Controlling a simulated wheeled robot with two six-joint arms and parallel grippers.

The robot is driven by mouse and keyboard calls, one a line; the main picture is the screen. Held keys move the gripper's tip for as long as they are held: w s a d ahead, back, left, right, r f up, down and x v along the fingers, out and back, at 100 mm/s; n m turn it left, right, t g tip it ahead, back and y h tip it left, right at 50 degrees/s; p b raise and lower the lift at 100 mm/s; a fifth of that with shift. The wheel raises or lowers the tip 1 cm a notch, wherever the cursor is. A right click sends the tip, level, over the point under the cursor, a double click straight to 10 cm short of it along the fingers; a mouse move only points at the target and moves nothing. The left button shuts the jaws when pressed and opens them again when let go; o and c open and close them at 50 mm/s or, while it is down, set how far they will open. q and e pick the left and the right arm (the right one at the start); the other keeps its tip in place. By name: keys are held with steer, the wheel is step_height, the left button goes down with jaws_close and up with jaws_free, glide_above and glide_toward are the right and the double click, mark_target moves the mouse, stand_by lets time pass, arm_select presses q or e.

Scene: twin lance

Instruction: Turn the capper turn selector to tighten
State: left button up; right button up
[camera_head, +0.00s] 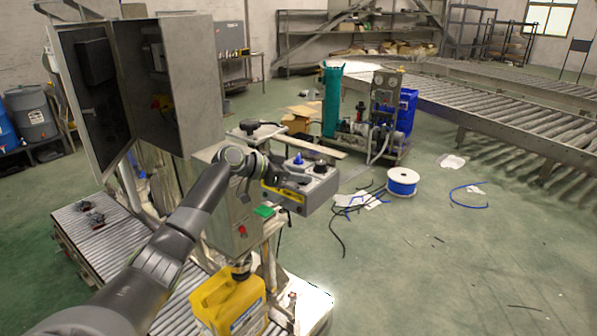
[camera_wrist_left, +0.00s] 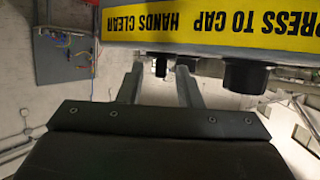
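The capper is a grey box (camera_head: 318,190) with a yellow label strip, a blue-topped knob (camera_head: 298,158) and a black knob (camera_head: 320,167) on top. In the left wrist view its label (camera_wrist_left: 205,24) reads upside down. A small dark knob (camera_wrist_left: 160,66) shows between the fingertips there, and a wider black knob (camera_wrist_left: 247,76) is to the right. I cannot tell which knob is the turn selector. My left gripper (camera_head: 292,178) is at the box's near side, its fingers apart. They also show in the left wrist view (camera_wrist_left: 160,72); contact is unclear. My right gripper is not in view.
A yellow jug (camera_head: 228,303) with a dark cap stands below the capper. An open steel cabinet (camera_head: 195,85) is at the left, above a roller conveyor (camera_head: 110,235). A white spool (camera_head: 403,182) and loose cables lie on the floor at right, where much room is free.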

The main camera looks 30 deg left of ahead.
arm_select(q)
jaws_close()
stand_by(0.3)
